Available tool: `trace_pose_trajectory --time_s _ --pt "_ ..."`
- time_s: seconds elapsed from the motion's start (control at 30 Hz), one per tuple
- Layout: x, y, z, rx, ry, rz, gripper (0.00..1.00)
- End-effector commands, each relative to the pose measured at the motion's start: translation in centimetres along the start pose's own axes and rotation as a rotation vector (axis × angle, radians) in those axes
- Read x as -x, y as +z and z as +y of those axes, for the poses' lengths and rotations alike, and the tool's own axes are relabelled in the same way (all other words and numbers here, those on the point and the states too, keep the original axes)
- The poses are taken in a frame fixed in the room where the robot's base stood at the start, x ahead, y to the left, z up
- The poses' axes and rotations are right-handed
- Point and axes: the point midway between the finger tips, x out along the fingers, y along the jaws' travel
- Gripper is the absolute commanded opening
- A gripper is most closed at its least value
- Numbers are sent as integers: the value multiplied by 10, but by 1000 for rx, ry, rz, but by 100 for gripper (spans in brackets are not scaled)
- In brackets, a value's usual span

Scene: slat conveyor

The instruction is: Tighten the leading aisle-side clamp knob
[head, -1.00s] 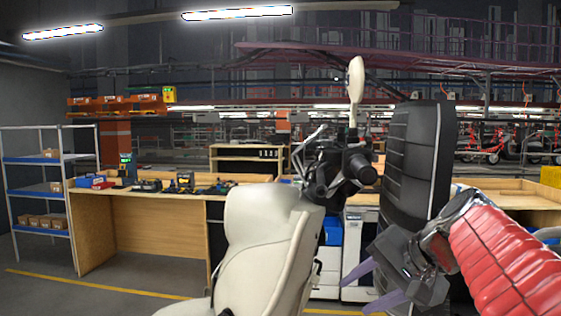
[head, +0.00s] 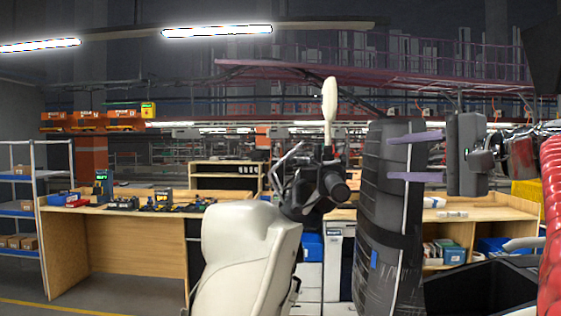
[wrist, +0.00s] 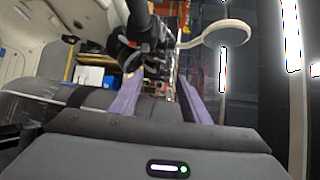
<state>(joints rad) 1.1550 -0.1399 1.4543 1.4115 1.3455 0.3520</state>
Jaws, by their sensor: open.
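My gripper (head: 415,157) is open and empty, its two purple fingers pointing left, one above the other, in front of a tall dark ribbed panel (head: 375,235) in the head view. In the wrist view the purple fingers (wrist: 158,100) stand apart, with dark surface and blurred clutter between and beyond them. A cream scooter-like vehicle (head: 245,250) stands left of the panel, with black handlebar parts (head: 318,185) and a cream mirror (head: 329,110). The mirror also shows in the wrist view (wrist: 228,32). I cannot make out the clamp knob in either view.
A wooden workbench (head: 115,240) with tools stands at the left, beside a metal shelf (head: 15,210). Another bench with boxes (head: 450,240) is behind the panel at right. A dark bin (head: 480,290) sits at lower right. Floor shows at lower left.

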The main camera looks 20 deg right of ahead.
Motion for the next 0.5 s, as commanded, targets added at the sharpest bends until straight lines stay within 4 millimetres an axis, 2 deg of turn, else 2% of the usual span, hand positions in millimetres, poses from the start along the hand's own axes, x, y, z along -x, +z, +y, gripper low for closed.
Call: trace_pose_trajectory --time_s 0.27,0.5 --pt "-6 0 1 0 1 -1 42" --pt "-28 0 1 0 2 -1 42"
